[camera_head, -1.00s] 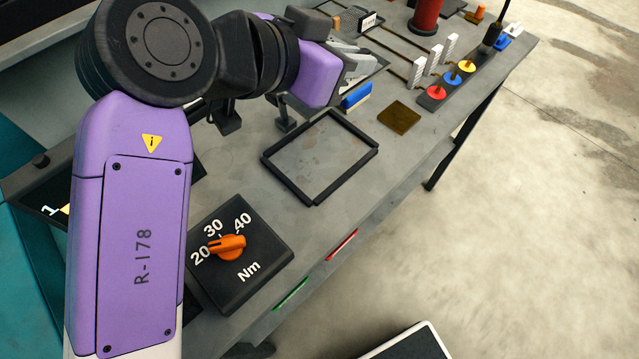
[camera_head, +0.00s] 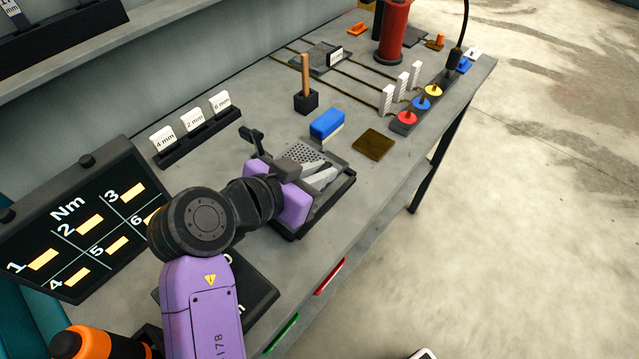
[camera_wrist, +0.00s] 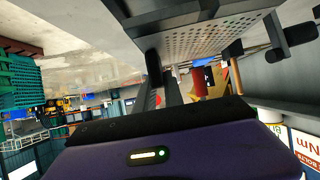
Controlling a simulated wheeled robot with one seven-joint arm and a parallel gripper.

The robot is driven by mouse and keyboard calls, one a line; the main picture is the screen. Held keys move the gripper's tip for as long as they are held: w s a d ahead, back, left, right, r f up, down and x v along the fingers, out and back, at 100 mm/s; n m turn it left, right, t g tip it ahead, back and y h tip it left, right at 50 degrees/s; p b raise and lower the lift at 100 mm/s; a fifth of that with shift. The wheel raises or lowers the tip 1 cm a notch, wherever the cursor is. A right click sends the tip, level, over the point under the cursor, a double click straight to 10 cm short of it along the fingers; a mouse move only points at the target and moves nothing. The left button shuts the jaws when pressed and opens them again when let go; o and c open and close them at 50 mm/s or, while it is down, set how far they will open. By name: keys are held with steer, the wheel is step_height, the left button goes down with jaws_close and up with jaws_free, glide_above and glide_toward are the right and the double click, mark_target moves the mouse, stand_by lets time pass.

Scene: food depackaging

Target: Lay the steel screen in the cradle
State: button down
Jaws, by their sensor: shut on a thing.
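The steel screen (camera_head: 301,153) is a grey perforated plate, partly hidden behind my gripper. My gripper (camera_head: 322,177) is shut on the screen over the cradle (camera_head: 338,196), a black rectangular frame on the grey bench. In the wrist view, the perforated screen (camera_wrist: 205,40) lies just past the fingers of my gripper (camera_wrist: 164,80). The near and left parts of the cradle are covered by my gripper and arm. I cannot tell whether the screen touches the cradle.
A blue brush-like block (camera_head: 327,123) and a brown square plate (camera_head: 374,145) lie close beyond the cradle. A black holder with a wooden handle (camera_head: 305,75) stands behind. A labelled rack (camera_head: 195,130) and Nm panel (camera_head: 85,225) are at left.

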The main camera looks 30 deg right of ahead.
steer(key=shift+f, duration=1.9)
steer(key=c, duration=1.5)
jaws_free()
steer(key=shift+f, duration=0.1)
steer(key=shift+o, duration=0.2)
steer(key=b+v, duration=0.1)
steer(key=v, duration=0.6)
steer(key=shift+s+a+r, duration=0.1)
steer(key=shift+a+r, duration=0.1)
steer(key=shift+a, duration=0.05)
